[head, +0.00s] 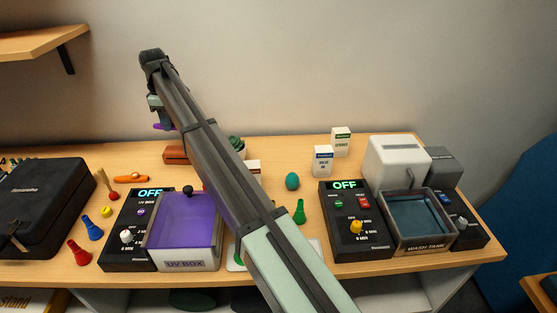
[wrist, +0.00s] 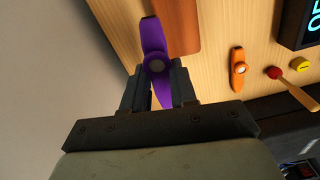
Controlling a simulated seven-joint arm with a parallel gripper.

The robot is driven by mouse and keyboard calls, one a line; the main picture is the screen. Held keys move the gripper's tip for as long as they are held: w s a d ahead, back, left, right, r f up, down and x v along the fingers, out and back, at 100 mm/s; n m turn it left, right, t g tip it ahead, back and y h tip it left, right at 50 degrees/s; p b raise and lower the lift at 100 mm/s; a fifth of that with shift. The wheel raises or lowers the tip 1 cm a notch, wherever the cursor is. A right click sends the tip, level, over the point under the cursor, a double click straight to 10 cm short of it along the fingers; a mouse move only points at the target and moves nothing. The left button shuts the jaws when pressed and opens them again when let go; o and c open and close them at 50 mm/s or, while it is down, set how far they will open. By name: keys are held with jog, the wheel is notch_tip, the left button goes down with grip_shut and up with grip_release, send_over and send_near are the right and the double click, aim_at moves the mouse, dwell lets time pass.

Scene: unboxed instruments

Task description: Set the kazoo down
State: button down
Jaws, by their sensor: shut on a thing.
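A purple kazoo (wrist: 154,38) with a pale round disc is held between the two fingers of my gripper (wrist: 159,84) in the wrist view. My gripper is shut on it. In the head view, the kazoo shows as a small purple piece (head: 160,127) below my gripper (head: 155,104), in front of the wall and apparently above the back left of the table. Most of it is hidden there by the gripper and arm. An orange kazoo (head: 131,178) lies on the table, and it also shows in the wrist view (wrist: 238,68).
A brown block (head: 175,155) lies at the table's back. A UV box (head: 185,265) with its control panel, a black case (head: 40,205), a red maraca (head: 112,196) and coloured pieces stand nearby. A wash tank (head: 423,247) is at right. My arm hides the table's middle.

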jog(key=w+d+m, duration=0.1)
jog(key=w+d, duration=0.2)
jog(key=d, duration=0.8)
jog(key=n, duration=0.3)
send_over(281, 160)
jog(key=shift+f, duration=5.2)
jog(key=shift+f, duration=0.1)
jog(key=c, duration=0.9)
grip_release()
